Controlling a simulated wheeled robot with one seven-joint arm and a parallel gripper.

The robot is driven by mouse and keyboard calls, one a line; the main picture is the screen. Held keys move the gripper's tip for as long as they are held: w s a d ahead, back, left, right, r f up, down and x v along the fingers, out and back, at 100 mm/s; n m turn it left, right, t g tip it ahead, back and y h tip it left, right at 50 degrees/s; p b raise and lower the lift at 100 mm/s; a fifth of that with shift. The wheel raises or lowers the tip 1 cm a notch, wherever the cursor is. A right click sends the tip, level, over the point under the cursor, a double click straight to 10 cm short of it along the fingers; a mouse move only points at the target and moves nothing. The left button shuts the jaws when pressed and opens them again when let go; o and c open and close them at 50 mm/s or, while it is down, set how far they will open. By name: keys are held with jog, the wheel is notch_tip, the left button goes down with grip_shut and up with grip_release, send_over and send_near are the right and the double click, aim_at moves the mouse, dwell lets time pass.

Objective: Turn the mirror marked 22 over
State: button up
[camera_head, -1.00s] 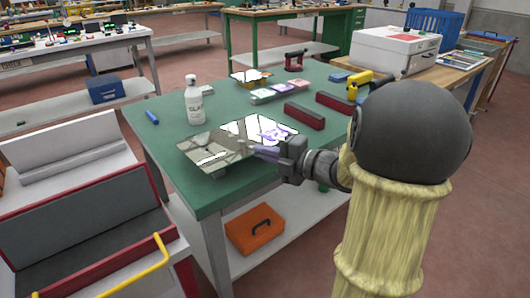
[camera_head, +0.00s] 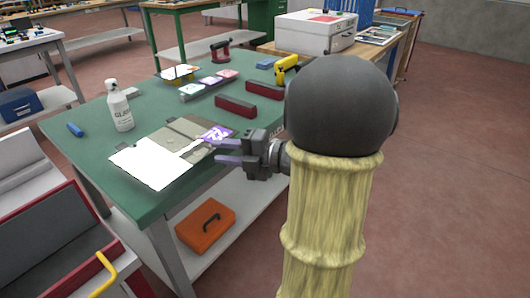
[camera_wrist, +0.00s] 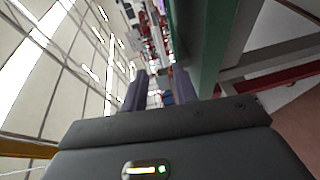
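A thin mirror plate (camera_head: 150,165) lies on the green table (camera_head: 90,143) near its front edge. Its face shows bright white and grey-brown reflections. A purple patch with white markings (camera_head: 216,133) shows at its right end; I cannot read a number with certainty. My gripper (camera_head: 218,150) is at the right of the mirror, one finger above the other, with a gap between them. In the head view the upper finger overlaps the mirror's right edge; contact cannot be told. In the wrist view the two fingers (camera_wrist: 160,88) stand apart with nothing clearly between them.
A white spray bottle (camera_head: 121,108) stands behind the mirror, and a blue marker-like object (camera_head: 75,130) lies left. Dark red blocks (camera_head: 235,106), small coloured pads (camera_head: 208,83) and a yellow tool (camera_head: 286,69) are farther back. An orange case (camera_head: 206,226) sits on the lower shelf.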

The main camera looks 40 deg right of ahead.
jog(key=p+v, duration=0.1)
jog(key=v, duration=0.9)
jog(key=shift+s+d, duration=0.15)
jog(key=shift+s, duration=0.1)
dwell(0.4)
